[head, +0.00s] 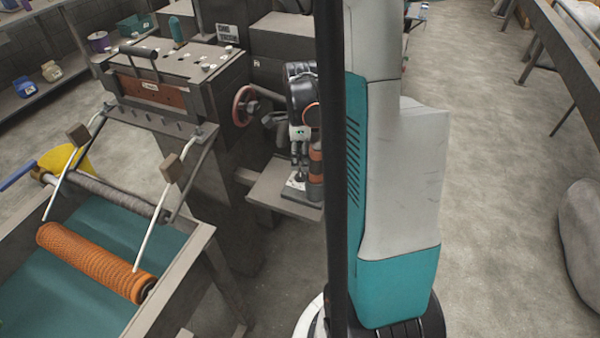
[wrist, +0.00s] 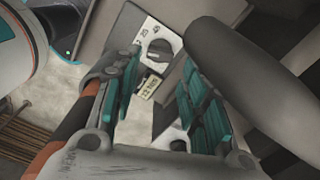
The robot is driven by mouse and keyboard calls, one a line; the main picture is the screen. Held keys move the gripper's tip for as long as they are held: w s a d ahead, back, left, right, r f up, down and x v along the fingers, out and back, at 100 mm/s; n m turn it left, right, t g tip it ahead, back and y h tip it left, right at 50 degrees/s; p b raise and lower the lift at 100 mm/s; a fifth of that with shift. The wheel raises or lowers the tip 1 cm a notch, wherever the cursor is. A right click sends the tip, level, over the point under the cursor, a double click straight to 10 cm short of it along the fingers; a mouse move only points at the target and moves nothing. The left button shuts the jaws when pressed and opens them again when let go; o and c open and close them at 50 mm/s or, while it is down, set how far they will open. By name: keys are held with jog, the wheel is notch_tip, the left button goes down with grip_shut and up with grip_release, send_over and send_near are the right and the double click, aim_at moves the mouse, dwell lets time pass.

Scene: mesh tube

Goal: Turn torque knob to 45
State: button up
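The torque knob (wrist: 158,51) is a dark round knob on a pale dial plate with printed numbers, in the upper middle of the wrist view. A small tag (wrist: 150,86) with lettering sits just below it. The numbers are too small to tell the setting surely. My gripper (wrist: 160,64) is open, with teal-padded fingers to the left and right of the knob's line of sight. Nothing is between the pads, and they appear apart from the knob. In the head view my gripper (head: 298,165) points down over a small grey shelf; the knob cannot be made out there.
The grey shelf (head: 265,205) juts from the machine (head: 175,75), which has a red handwheel (head: 243,105). An orange mesh roll (head: 95,262) lies over a teal-bedded table at left. A thick grey cylinder (wrist: 235,60) is close to the right finger.

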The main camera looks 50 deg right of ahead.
aim_at(301, 172)
notch_tip(301, 172, down, 6)
jog(key=shift+r+b, duration=0.1)
jog(key=shift+b, duration=0.75)
jog(key=c, duration=0.8)
